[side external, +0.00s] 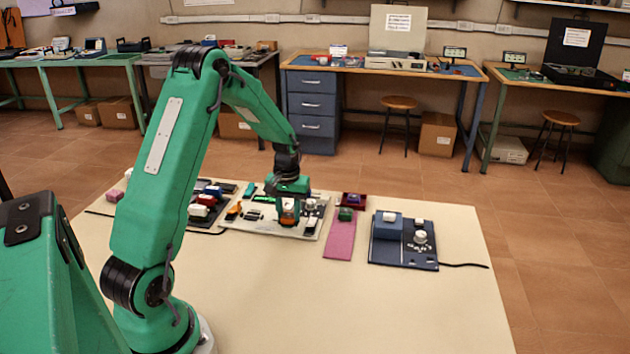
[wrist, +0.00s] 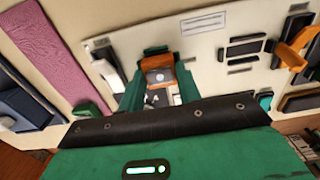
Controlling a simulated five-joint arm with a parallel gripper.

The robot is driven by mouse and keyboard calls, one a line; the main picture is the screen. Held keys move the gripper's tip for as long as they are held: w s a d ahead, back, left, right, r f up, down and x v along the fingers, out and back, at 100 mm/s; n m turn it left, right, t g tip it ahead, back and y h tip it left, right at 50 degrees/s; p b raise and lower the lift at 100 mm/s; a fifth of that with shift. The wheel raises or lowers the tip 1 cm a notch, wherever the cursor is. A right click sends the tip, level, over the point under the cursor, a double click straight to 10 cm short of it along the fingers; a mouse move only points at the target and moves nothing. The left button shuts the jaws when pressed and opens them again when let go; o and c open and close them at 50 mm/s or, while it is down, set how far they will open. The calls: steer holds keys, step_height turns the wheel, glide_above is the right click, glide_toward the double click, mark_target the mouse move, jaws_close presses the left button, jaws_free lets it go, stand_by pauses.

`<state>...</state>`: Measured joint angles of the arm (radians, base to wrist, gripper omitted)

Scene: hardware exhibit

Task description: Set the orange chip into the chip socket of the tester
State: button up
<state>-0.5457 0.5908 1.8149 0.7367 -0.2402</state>
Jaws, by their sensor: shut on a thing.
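The orange chip (wrist: 160,72), with a grey face, sits between the two green fingers of my gripper (wrist: 158,85) in the wrist view. My gripper (side external: 289,212) is shut on it. In the side view the orange chip (side external: 289,206) is low over the right part of the tester, a pale board (side external: 262,228) lying flat on the table. The tester (wrist: 207,50) fills the middle of the wrist view behind the fingers. The chip socket cannot be made out; the chip and fingers cover part of the board. Whether the chip touches the board cannot be told.
An orange lever-like part (wrist: 292,45) stands on the tester. A pink strip (side external: 339,240) with a dark red holder (side external: 350,199) lies to the right. Beyond it is a dark blue board (side external: 403,258) with a blue block. The table's front (side external: 380,310) is clear.

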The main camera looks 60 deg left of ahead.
steer(key=shift+f, duration=0.1)
steer(key=o, duration=1.3)
steer(key=shift+r, duration=3.7)
steer(key=shift+r, duration=0.1)
